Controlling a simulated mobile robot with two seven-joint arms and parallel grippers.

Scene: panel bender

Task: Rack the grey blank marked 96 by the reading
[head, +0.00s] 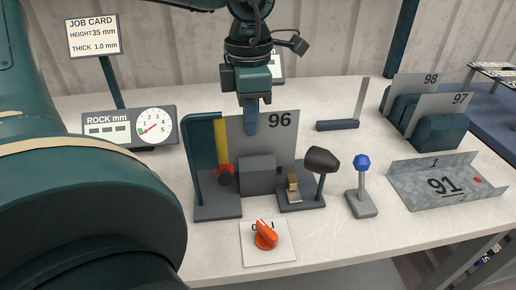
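The grey blank marked 96 (275,139) stands upright in the bench fixture (216,207), behind a grey block (258,175). My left gripper (251,131) points down at its top edge. One blue-grey finger overlaps the blank's front face; the other finger is hidden, so its grip is unclear. The ROCK mm gauge (129,128) stands at the left. Its red needle points to the lower left, near the low end; its boxes look blank. Blanks marked 98 (415,84) and 97 (447,104) stand in dark teal holders at the right. My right gripper is not in view.
A job card (93,36) reads height 35 mm, thick 1.0 mm. An orange knob (265,237) sits in front of the fixture.

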